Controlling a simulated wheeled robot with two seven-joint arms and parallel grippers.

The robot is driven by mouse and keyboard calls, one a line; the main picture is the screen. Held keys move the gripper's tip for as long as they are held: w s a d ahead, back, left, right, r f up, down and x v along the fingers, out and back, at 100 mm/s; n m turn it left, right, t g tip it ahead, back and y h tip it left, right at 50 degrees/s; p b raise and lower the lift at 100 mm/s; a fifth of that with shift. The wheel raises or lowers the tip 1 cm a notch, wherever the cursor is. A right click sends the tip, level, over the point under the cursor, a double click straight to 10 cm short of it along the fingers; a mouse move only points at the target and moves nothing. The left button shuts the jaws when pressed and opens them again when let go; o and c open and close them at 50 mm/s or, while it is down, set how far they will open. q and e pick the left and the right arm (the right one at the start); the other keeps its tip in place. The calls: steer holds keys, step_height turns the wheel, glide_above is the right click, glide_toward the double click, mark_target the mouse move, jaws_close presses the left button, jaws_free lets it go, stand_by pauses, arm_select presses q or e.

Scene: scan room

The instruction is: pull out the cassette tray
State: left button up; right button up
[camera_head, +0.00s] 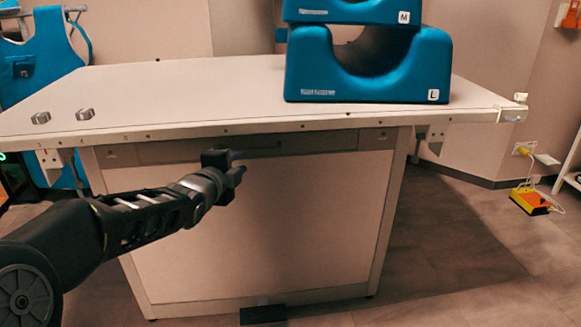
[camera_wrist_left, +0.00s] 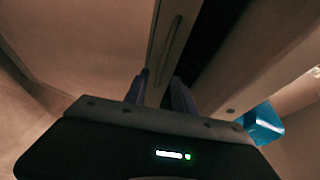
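The cassette tray (camera_head: 320,141) shows as a long, narrow front under the tabletop in the head view, with a slim bar handle near its middle. In the left wrist view its handle (camera_wrist_left: 171,38) stands out on the pale tray front (camera_wrist_left: 160,62), beside a dark gap. My left gripper (camera_head: 241,162) is in front of the table base, close to the tray front and handle. In the left wrist view its two fingers (camera_wrist_left: 162,86) are apart with nothing between them, and the handle lies beyond the tips. My right gripper is in neither view.
The tray sits in a white table (camera_head: 200,90) whose top overhangs it. Blue head supports (camera_head: 365,70) marked M and L are stacked on top, with two small metal pieces at left. A yellow-orange pedal (camera_head: 528,202) lies on the floor at right.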

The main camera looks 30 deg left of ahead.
mark_target(251, 150)
arm_select(q)
steer(key=shift+r, duration=0.25)
steer(key=shift+w+f, duration=0.1)
steer(key=b+x, duration=0.1)
steer(key=x, duration=0.6)
steer(key=shift+w+a, duration=0.15)
steer(key=shift+w, duration=0.1)
jaws_close()
steer(key=shift+f, duration=0.1)
stand_by(1.2)
